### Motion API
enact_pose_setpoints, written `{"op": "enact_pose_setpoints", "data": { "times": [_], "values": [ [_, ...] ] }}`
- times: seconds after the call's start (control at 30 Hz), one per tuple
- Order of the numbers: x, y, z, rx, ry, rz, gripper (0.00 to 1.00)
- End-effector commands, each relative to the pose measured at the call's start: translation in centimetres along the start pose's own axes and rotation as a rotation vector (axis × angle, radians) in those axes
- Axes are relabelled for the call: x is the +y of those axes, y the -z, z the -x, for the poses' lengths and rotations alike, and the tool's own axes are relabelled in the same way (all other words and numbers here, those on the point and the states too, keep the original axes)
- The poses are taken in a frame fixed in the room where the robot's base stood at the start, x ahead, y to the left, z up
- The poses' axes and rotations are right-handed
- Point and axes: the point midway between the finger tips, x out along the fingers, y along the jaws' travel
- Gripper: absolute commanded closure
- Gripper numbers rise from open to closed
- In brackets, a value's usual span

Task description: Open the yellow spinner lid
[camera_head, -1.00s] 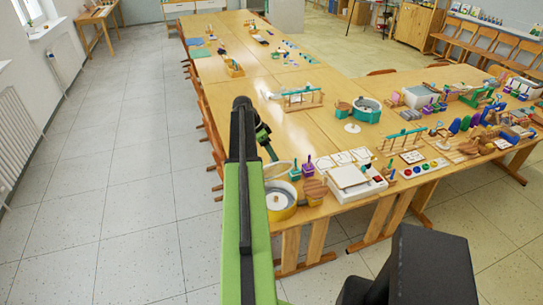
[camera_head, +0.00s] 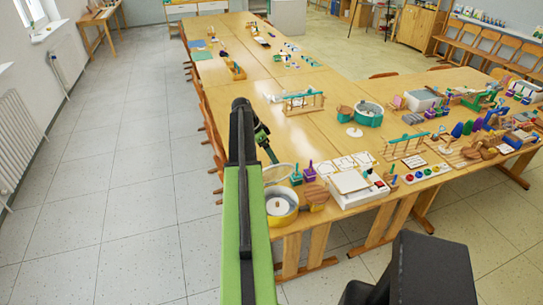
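The yellow spinner (camera_head: 281,211) is a round, open-topped yellow drum with a pale disc inside. It stands at the near left corner of the front table. A pale round lid (camera_head: 278,174) with a thin rim stands raised at its far side, partly behind my arm. My gripper (camera_head: 272,156) is dark with green parts and points down to the right, just beyond the lid in the picture. I see no object in it. Its fingers are too small and dark to tell open from shut, and I cannot tell whether it touches the lid.
Purple and teal small tools (camera_head: 303,174) stand right of the lid. A white box (camera_head: 357,188) lies farther right on the table. A teal spinner (camera_head: 369,114) and a teal-barred wooden rack (camera_head: 303,101) stand behind. The floor (camera_head: 110,215) on the left is clear.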

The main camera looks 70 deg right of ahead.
Motion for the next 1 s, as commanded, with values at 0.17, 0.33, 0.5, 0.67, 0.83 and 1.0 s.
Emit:
{"op": "enact_pose_setpoints", "data": {
  "times": [0.17, 0.33, 0.5, 0.67, 0.83, 1.0],
  "values": [
    [-1.7, -1.1, 1.4, -0.019, 0.02, 0.0, 0.67],
    [-2.7, -1.4, 2.4, -0.019, 0.02, 0.001, 0.67],
    [-3.5, -1.4, 3.3, -0.019, 0.017, 0.001, 0.67],
    [-4.3, -1.4, 4.2, -0.017, 0.014, 0.001, 0.67],
    [-5.2, -1.5, 5.2, -0.016, 0.012, 0.001, 0.67],
    [-6.1, -1.5, 6.2, -0.016, 0.011, 0.001, 0.67]
  ]
}}
